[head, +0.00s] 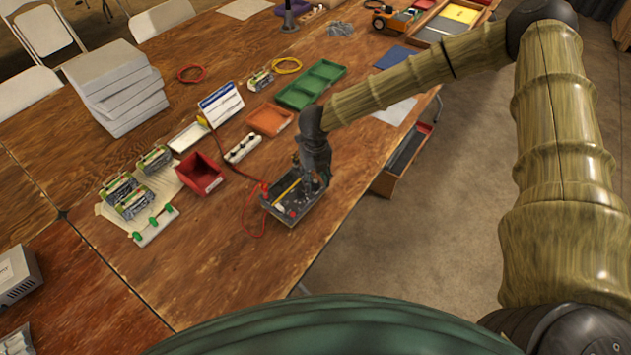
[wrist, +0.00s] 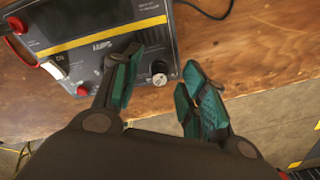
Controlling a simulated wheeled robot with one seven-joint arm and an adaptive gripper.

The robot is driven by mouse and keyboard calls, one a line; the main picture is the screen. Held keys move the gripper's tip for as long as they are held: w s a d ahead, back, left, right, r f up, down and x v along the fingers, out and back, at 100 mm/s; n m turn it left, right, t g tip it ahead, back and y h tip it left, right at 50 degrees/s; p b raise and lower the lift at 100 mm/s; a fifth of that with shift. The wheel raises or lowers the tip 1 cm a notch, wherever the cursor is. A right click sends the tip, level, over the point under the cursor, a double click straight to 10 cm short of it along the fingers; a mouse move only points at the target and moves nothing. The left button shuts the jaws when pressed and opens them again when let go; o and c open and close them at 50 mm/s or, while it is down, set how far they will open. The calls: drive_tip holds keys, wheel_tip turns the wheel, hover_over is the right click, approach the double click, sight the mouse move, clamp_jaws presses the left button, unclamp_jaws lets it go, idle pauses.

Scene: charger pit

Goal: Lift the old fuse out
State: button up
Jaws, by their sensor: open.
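A dark charger box (head: 302,212) with a yellow stripe lies near the table's front edge. It also fills the upper left of the wrist view (wrist: 85,62). A small round pale-capped piece (wrist: 159,73) stands at the box's lower right corner in the wrist view; it looks like the fuse, but I cannot tell for certain. My gripper (wrist: 160,76) is open, its green-padded fingertips apart on either side of that piece. Nothing is held. In the head view my gripper (head: 309,183) is over the box and hides part of its face.
A red bin (head: 203,175), a white power strip (head: 243,148), an orange tray (head: 269,120) and a green tray (head: 311,84) stand behind the box. Red leads (head: 250,215) lie at its left. Bare table (head: 190,270) shows at the front left.

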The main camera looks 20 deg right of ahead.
drive_tip(key=c, duration=0.8)
drive_tip(key=shift+r, duration=0.1)
drive_tip(key=shift+c, duration=0.2)
